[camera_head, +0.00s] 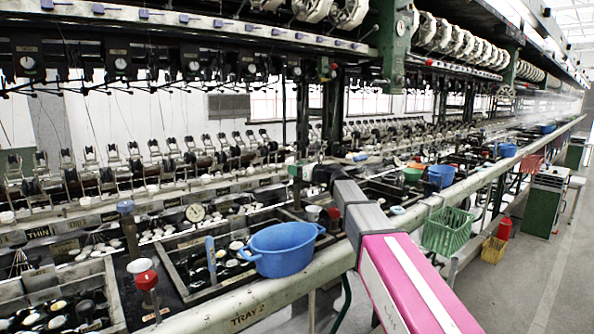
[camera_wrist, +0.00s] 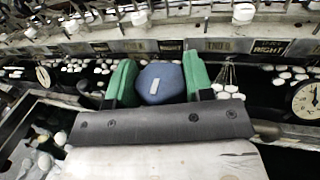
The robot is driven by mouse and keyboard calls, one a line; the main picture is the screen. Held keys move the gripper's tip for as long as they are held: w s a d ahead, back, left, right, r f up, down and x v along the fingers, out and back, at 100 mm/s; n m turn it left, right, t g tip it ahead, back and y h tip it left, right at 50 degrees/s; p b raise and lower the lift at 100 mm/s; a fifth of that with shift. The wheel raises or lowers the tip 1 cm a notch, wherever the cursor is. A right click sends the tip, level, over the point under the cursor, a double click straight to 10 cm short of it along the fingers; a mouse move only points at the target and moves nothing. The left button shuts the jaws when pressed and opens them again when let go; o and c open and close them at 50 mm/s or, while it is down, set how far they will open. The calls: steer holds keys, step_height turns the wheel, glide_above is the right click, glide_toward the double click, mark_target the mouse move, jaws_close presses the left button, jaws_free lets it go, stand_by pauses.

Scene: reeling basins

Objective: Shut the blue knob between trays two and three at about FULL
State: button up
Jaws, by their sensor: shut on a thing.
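My gripper (camera_wrist: 160,74) has its green fingers on the left and right sides of a blue knob (camera_wrist: 161,88) in the wrist view, shut on it. A short pale mark, slightly tilted, shows on the knob's face. No FULL marking is readable around it. In the head view my gripper (camera_head: 322,175) is beyond the end of my pink and grey arm, and the held knob is hidden there. A "TRAY 2" label (camera_head: 248,319) is on the front rail. Another blue-topped knob (camera_head: 125,206) stands on a post farther left.
A blue tub (camera_head: 282,248) sits on the rail left of my arm. A red knob (camera_head: 146,280) and a round dial (camera_head: 195,212) are at the left. A green basket (camera_head: 447,232) hangs to the right.

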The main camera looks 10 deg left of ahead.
steer(key=o, duration=0.9)
steer(key=v, duration=1)
steer(key=shift+s+d, duration=0.15)
steer(key=shift+d, duration=0.25)
